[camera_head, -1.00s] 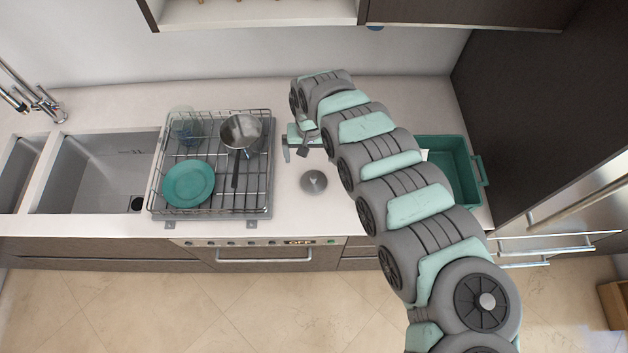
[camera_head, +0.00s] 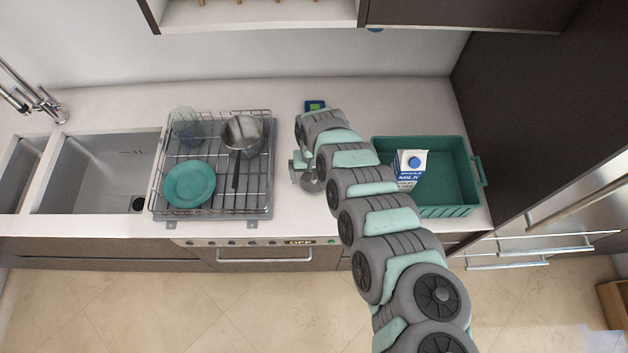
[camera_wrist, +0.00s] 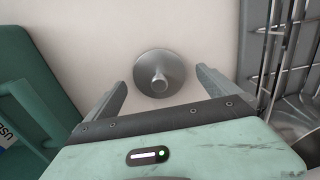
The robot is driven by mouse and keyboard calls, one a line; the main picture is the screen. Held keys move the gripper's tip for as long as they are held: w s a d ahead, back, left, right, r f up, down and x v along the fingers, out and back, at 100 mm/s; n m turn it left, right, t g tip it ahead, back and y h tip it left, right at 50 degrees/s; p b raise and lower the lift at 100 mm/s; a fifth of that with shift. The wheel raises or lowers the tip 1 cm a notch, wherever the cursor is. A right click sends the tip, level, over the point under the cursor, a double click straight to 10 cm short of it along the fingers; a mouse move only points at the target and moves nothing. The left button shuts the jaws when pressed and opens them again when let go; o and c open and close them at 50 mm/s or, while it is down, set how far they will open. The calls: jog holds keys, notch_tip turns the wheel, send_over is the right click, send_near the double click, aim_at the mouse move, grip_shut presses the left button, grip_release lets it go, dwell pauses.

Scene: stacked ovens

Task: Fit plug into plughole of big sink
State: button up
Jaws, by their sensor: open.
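The grey metal plug (camera_wrist: 160,75) lies on the white counter with its round knob facing up. In the head view the plug (camera_head: 314,184) is partly hidden by my arm. My gripper (camera_wrist: 160,88) is open and empty, its two fingers on either side of the plug in the wrist view; it also shows in the head view (camera_head: 300,172). The gripper's height above the plug is hard to tell. The big sink (camera_head: 95,175) is at the left, with its dark plughole (camera_head: 138,203) open in the near right corner.
A dish rack (camera_head: 250,195) with a teal plate (camera_head: 189,184), a glass and a pan (camera_head: 241,134) stands between sink and plug. A green crate (camera_head: 455,209) is on the right, with a milk carton (camera_head: 409,168) by my arm.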

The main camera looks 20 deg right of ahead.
jog(key=shift+f, duration=0.4)
jog(key=shift+c, duration=0.3)
jog(key=c, duration=1.5)
jog(key=shift+r, duration=0.1)
